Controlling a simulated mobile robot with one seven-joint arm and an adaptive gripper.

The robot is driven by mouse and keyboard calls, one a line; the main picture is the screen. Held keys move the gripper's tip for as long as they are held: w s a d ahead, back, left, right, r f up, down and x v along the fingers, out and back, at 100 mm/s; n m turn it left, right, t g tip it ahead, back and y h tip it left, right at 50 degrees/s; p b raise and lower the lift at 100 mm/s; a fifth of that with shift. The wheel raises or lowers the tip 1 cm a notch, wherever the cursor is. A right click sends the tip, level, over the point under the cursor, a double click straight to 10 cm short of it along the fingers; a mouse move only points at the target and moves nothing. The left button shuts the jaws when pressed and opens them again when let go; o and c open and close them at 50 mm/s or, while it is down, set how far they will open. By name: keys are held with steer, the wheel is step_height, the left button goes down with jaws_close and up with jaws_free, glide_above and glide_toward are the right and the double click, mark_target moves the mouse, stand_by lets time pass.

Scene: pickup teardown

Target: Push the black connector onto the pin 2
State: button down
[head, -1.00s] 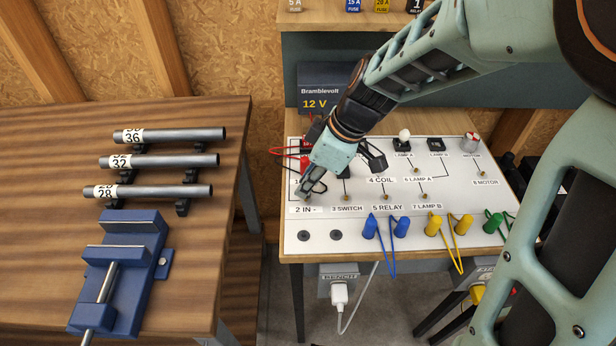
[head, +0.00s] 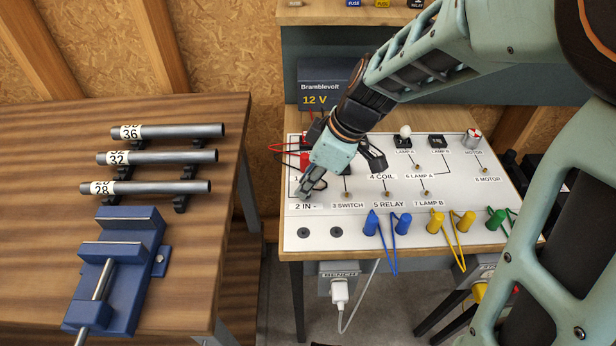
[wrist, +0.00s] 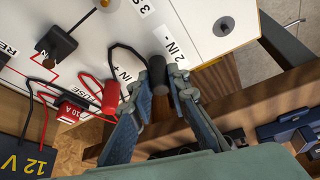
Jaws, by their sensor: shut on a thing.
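My gripper (wrist: 165,90) is shut on the black connector (wrist: 158,75), with one finger on each side of it. In the wrist view a black wire loops away from the connector beside the "2 IN -" label (wrist: 176,46). Pin 2 is hidden, and I cannot tell whether the connector is seated on it. In the head view my gripper (head: 308,188) is low over the board, just above the "2 IN -" label (head: 304,206). The connector is mostly hidden there by the fingers.
A red connector (wrist: 111,97) stands close beside my left finger in the wrist view, near the 10 A fuse (wrist: 72,112). Blue plugs (head: 371,224) and yellow plugs (head: 435,222) line the board's front. A blue vise (head: 123,262) is on the wooden bench at left.

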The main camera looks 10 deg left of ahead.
steer(key=shift+f, duration=0.3)
steer(key=c, duration=1.8)
jaws_free()
steer(key=shift+o, duration=0.2)
